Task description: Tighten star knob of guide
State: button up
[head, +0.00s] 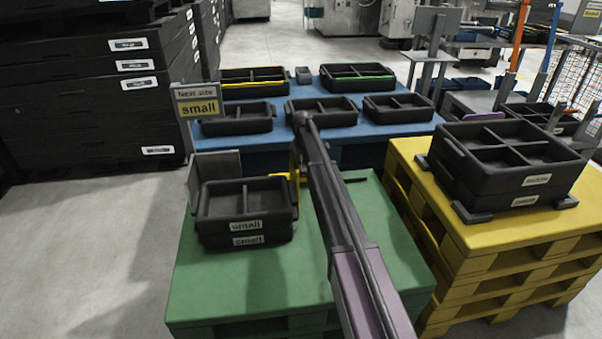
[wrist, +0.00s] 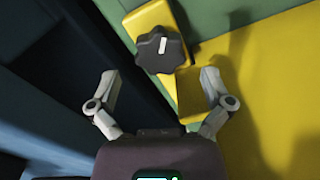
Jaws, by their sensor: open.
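The black star knob (wrist: 161,50) with a white mark on top sits on the yellow guide (wrist: 156,17) in the wrist view. My gripper (wrist: 158,85) is open and empty, with one finger on each side below the knob in the picture. The knob is ahead of the fingertips, roughly centred between them, and neither finger appears to touch it. In the head view, part of the yellow guide (head: 294,188) shows beside the small crates; the knob and my gripper are hidden behind my arm there.
Stacked black crates labelled small (head: 246,226) stand on the green pallet (head: 210,285). A sign reading small (head: 199,108) rises behind them. A blue table (head: 365,128) with several trays is beyond; a yellow pallet (head: 470,238) with black crates (head: 510,165) is at right.

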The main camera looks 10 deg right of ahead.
jog(key=shift+f+b, duration=0.75)
jog(key=shift+f, duration=0.25)
jog(key=c, duration=1)
jog(key=shift+a, duration=0.2)
jog(key=shift+c, duration=0.2)
jog(key=shift+d, duration=0.1)
